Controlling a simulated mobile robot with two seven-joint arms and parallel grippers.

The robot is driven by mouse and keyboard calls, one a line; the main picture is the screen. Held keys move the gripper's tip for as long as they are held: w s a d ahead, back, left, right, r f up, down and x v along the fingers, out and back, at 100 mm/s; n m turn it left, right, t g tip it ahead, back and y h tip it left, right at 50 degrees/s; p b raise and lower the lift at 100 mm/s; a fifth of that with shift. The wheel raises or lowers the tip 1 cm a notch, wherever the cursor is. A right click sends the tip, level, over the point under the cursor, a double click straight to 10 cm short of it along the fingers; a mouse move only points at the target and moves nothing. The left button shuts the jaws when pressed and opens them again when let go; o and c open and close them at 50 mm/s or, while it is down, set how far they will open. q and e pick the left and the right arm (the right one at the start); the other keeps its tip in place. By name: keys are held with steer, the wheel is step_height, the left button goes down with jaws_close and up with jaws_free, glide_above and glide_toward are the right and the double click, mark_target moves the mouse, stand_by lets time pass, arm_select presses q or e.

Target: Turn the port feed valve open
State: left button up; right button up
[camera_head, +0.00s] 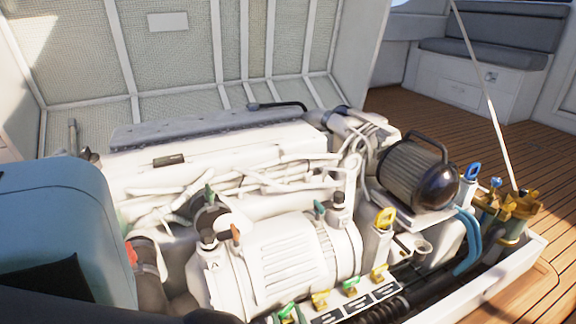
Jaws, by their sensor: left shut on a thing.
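The labels are too small to read, so I cannot tell which valve is the port feed valve. My dark left gripper (222,317) is at the bottom edge beside the leftmost handle, mostly cut off. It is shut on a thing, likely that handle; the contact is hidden. My right gripper is not in view.
The white engine (285,262) fills the middle. Brass fittings (508,205) stand at the right. The wooden deck (530,150) is clear.

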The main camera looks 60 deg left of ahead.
arm_select(q)
steer(key=n+g, duration=0.1)
steer(key=g, duration=0.1)
steer(key=n+g, duration=0.1)
steer(key=g, duration=0.1)
steer(key=shift+w+n, duration=0.3)
steer(key=shift+w+n+g+b, duration=0.15)
steer(key=shift+n+g+b, duration=0.3)
steer(key=shift+n+g, duration=1.2)
steer(key=shift+g, duration=0.65)
steer(key=shift+m, duration=0.25)
steer(key=o, duration=0.9)
steer(key=shift+o, duration=0.2)
steer(key=v, duration=0.7)
steer(key=shift+d, duration=0.4)
steer(key=shift+r, duration=0.1)
steer(key=shift+c, duration=0.4)
